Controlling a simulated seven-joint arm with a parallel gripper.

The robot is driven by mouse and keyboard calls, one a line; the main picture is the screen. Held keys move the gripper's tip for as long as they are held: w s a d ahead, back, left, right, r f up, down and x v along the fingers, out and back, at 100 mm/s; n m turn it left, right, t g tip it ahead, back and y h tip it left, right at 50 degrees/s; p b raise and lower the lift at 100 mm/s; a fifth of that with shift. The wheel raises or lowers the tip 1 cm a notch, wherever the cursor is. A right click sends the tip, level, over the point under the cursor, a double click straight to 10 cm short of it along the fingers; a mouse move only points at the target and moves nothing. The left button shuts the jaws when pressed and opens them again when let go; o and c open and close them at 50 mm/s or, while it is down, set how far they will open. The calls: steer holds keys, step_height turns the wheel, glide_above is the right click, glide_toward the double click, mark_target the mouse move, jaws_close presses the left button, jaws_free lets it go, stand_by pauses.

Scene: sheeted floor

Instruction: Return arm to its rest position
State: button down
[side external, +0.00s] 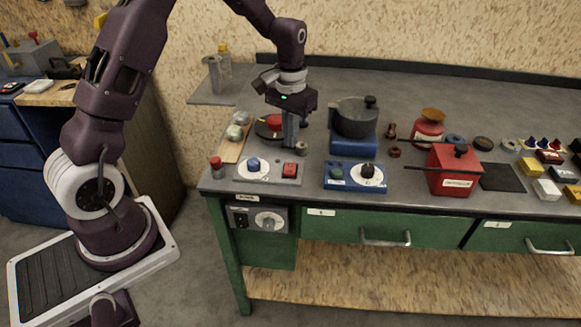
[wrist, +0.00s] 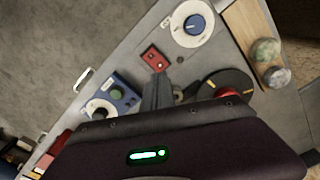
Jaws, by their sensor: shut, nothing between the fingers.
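My arm reaches from its base at the left over the workbench. My gripper (side external: 290,140) points down over the left part of the bench, just behind the control panel with a blue knob (side external: 253,164) and a red button block (side external: 289,170). The fingers are together with nothing between them. In the wrist view my gripper (wrist: 158,78) shows as one closed grey shape near the red button block (wrist: 154,58). I cannot tell whether the fingertips touch anything.
A dark pot (side external: 354,117) on a blue burner stands right of my gripper. A red box (side external: 454,170) and red canister (side external: 428,128) stand farther right. A red-centred disc (side external: 270,127) and a wooden board (side external: 233,147) lie to the left. Space above the bench is clear.

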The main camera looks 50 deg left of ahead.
steer(key=shift+r, duration=0.25)
steer(key=s+d+r+m+t, duration=0.1)
steer(key=s+d+r, duration=0.2)
steer(key=s+r, duration=0.35)
steer(key=s+d+r+t, duration=0.2)
steer(key=s+d+r, duration=0.15)
steer(key=r, duration=0.55)
steer(key=s+d+r+m+t, duration=0.1)
steer(key=s, duration=0.7)
steer(key=s+d+r+m+t, duration=0.1)
steer(key=s+d, duration=0.1)
steer(key=s, duration=0.6)
steer(key=shift+s+d+t, duration=0.3)
steer(key=shift+r, duration=0.1)
